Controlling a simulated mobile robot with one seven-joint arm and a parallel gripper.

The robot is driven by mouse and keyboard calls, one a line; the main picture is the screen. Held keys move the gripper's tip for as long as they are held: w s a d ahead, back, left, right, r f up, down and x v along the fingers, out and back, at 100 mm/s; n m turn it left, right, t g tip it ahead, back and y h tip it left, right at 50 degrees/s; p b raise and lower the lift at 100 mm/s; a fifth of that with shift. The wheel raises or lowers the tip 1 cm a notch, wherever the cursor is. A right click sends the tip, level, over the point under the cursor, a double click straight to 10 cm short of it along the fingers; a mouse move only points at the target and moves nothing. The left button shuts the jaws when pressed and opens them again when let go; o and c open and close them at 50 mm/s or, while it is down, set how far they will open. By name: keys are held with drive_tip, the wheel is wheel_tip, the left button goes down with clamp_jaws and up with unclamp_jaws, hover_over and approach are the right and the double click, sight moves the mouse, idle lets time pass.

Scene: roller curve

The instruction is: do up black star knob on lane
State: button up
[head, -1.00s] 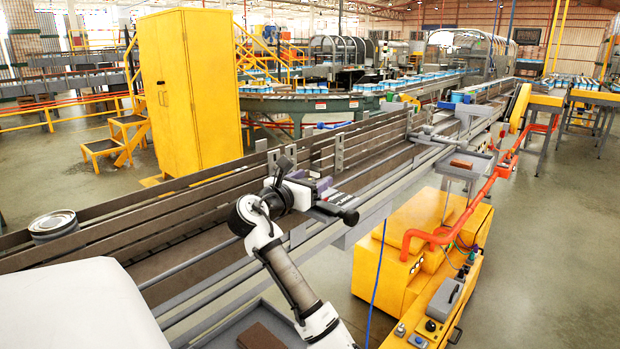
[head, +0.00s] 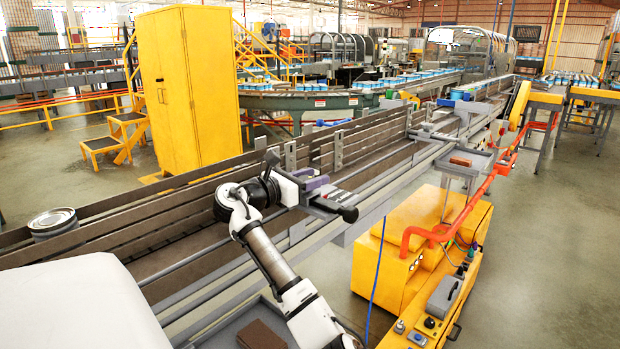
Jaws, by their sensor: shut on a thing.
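My gripper (head: 312,187) is at a grey clamp bracket (head: 328,204) on the near rail of the conveyor lane (head: 385,185). It is shut on a small part there, which looks to be the black star knob. The jaws and wrist hide most of that part, so its shape and how far it is screwed in cannot be told. A black rounded end piece (head: 348,215) sticks out at the right end of the bracket, to the right of my gripper.
A yellow machine (head: 405,250) with an orange pipe (head: 470,210) stands right of the lane. A tray with a brown block (head: 262,335) lies below my arm. A round metal can (head: 53,222) is at the left. A yellow cabinet (head: 190,90) stands behind the lane.

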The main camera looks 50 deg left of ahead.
sight(311, 176)
drive_tip(key=shift+d+r+m+h, duration=0.1)
drive_tip(key=shift+m+h, duration=0.6)
drive_tip(key=shift+h, duration=0.4)
drive_tip(key=o, duration=1)
wheel_tip(311, 176, up, 20)
drive_tip(key=b, duration=0.3)
